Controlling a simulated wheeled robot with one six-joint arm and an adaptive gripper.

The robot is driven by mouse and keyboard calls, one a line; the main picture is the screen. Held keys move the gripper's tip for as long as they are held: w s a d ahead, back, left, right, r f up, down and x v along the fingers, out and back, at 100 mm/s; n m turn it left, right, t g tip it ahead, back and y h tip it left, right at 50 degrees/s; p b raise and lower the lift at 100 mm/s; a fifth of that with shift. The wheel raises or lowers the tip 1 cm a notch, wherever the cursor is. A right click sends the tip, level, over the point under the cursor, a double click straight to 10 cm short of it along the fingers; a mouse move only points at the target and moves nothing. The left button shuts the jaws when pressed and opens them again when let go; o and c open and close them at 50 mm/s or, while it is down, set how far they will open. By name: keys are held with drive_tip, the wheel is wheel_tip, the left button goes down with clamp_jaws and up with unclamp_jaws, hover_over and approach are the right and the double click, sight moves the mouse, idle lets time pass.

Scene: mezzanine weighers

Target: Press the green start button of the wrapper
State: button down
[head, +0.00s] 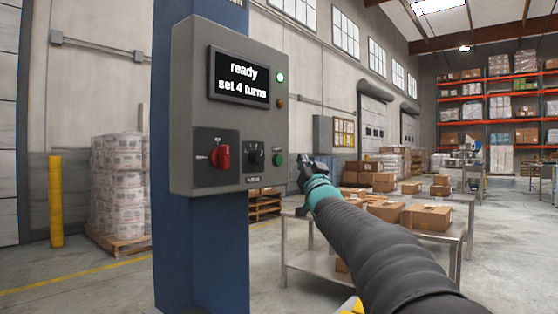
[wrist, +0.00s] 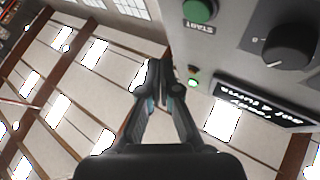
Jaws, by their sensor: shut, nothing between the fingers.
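The wrapper's grey control box (head: 188,105) is fixed to a blue column. Its screen (head: 238,77) reads "ready" and "set 4 turns". The green start button (head: 278,160) is at the lower right of the panel; in the wrist view it (wrist: 200,10) shows at the top, above the label "START". My gripper (head: 304,162) is just right of the panel in the head view, shut and empty. In the wrist view its closed fingertips (wrist: 160,68) are below and left of the button, apart from it in the picture. The gap in depth is hard to tell.
A red rotary switch (head: 220,156) and a black knob (head: 254,155) share the panel, left of the button. A lit green lamp (head: 280,77) and an amber lamp (head: 280,102) sit above. A metal table (head: 310,263) with cartons stands behind my arm.

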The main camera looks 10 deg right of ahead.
sight(279, 160)
drive_tip(key=shift+w+a+p, duration=0.2)
drive_tip(key=shift+w+a, duration=0.6)
drive_tip(key=shift+w, duration=0.2)
drive_tip(key=shift+w+a+p, duration=0.2)
drive_tip(key=shift+w+a, duration=0.6)
drive_tip(key=shift+w, duration=0.15)
drive_tip(key=shift+w+a, duration=0.1)
drive_tip(key=shift+w+a, duration=0.2)
